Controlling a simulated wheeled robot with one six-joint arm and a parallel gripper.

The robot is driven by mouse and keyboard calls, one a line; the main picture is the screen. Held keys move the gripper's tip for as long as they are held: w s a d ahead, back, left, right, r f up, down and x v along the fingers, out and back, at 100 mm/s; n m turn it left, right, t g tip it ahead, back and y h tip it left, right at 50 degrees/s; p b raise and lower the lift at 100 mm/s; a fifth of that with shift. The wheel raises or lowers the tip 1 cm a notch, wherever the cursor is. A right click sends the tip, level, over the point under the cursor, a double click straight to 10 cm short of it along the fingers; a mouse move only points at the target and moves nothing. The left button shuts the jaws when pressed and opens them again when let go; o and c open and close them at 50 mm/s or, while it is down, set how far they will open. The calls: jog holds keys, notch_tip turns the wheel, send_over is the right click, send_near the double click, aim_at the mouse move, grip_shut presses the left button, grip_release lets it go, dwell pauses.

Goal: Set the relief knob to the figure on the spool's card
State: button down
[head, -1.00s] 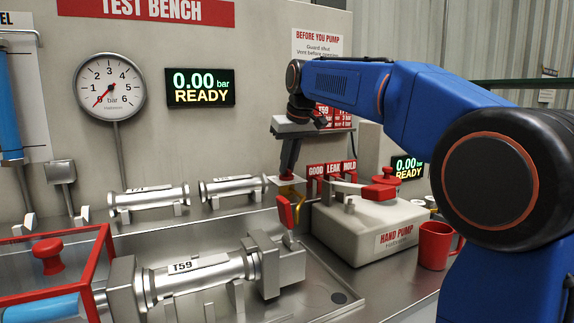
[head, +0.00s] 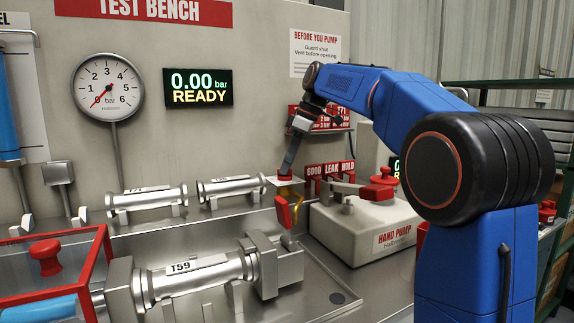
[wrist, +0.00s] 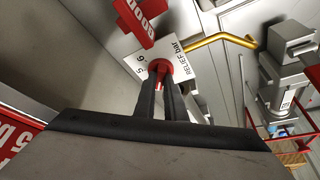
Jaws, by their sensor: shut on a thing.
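My gripper (head: 287,165) is shut on the small red relief knob (head: 285,177) beside the hand pump. In the wrist view its two dark fingers (wrist: 161,88) close on the red knob (wrist: 158,70). The white dial plate (wrist: 186,47) around it reads "RELIEF bar", with a 6 and probably a 5 visible; the fingers hide part of the scale. The knob's pointer setting cannot be read clearly. A metal spool (head: 200,274) labelled T59 lies clamped in the bench at the front. Red cards (head: 325,117) hang behind my arm, partly hidden and too small to read.
A pressure gauge (head: 108,87) points near 0, and a display (head: 198,87) reads 0.00 bar READY. A red guard frame (head: 85,260) stands front left.

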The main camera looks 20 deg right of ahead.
jog(key=shift+n, duration=0.6)
jog(key=shift+g, duration=0.3)
jog(key=c, duration=1.8)
grip_release()
jog(key=v, duration=1.2)
jog(key=shift+d+f, duration=0.1)
jog(key=shift+d, duration=0.1)
